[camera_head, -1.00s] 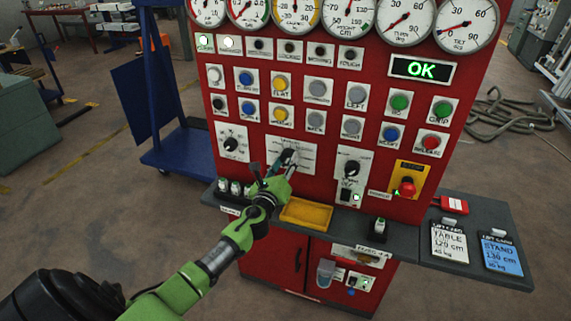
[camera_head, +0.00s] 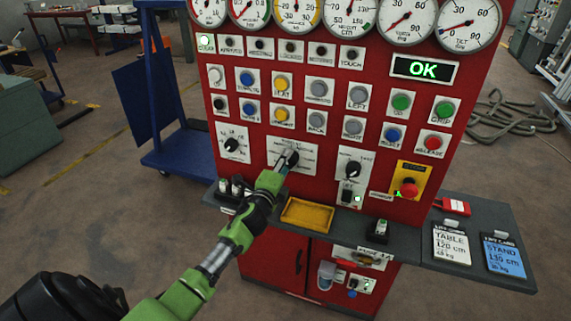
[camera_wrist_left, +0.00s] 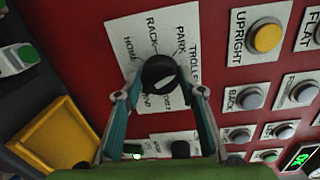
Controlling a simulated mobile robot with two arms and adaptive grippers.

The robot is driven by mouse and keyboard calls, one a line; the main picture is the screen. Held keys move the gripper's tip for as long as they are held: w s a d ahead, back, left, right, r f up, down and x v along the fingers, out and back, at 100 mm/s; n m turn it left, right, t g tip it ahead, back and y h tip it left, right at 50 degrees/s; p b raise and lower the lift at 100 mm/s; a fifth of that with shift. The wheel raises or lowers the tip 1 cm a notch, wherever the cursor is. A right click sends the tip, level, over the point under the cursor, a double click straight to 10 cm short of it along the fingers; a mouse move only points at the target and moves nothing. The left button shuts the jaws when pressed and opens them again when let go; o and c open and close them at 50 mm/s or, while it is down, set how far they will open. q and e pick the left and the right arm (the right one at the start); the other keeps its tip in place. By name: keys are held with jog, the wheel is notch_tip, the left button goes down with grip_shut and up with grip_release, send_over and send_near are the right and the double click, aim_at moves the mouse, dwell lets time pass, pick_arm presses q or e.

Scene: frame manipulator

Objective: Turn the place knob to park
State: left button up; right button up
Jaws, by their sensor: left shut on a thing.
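The place knob (camera_wrist_left: 159,74) is round and black with a white pointer mark. It sits on a white label plate (camera_wrist_left: 150,35) with words including HOME, RACK, PARK and TROLLEY around it. My left gripper (camera_wrist_left: 164,84) is shut on the knob, one finger on each side. In the head view, my left gripper (camera_head: 287,160) reaches the same plate (camera_head: 307,158) on the red panel and mostly covers the knob. I cannot tell surely which word the pointer faces. My right gripper is not in view.
Another black knob (camera_head: 232,145) is to the left and one (camera_head: 353,169) to the right. Push buttons fill the panel above. A red emergency stop (camera_head: 408,188) is at right. A yellow tray (camera_head: 307,214) sits on the shelf below. The display (camera_head: 422,69) reads OK.

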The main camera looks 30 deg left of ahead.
pick_arm(q)
jog(key=shift+n, duration=1.7)
jog(key=o, duration=1.1)
jog(key=shift+f+h, duration=0.1)
jog(key=shift+h, duration=0.2)
jog(key=v, duration=1.2)
